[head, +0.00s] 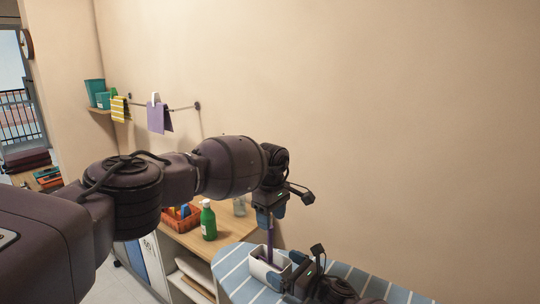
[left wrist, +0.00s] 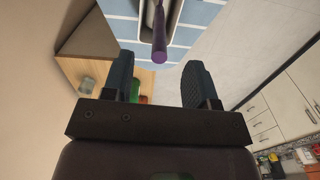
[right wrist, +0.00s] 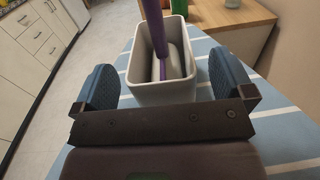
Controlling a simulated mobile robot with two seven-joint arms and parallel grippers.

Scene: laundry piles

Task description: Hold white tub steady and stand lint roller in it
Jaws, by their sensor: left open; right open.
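The white tub (head: 258,270) stands on the blue striped surface and also shows in the right wrist view (right wrist: 165,92). The lint roller stands in it, its purple handle (right wrist: 152,25) rising above the rim and leaning slightly. The handle also shows in the left wrist view (left wrist: 160,45). My left gripper (head: 270,214) is open above the tub, at the top of the handle; in its wrist view the handle end lies just beyond the fingertips (left wrist: 158,70). My right gripper (right wrist: 163,75) is open low at the tub, a finger on either side with visible gaps.
The striped ironing-board-like surface (head: 232,267) is otherwise clear near the tub. A wooden counter (head: 190,240) beside it holds a green bottle (head: 208,220), an orange basket (head: 182,218) and a clear jar (head: 239,206). The wall is behind.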

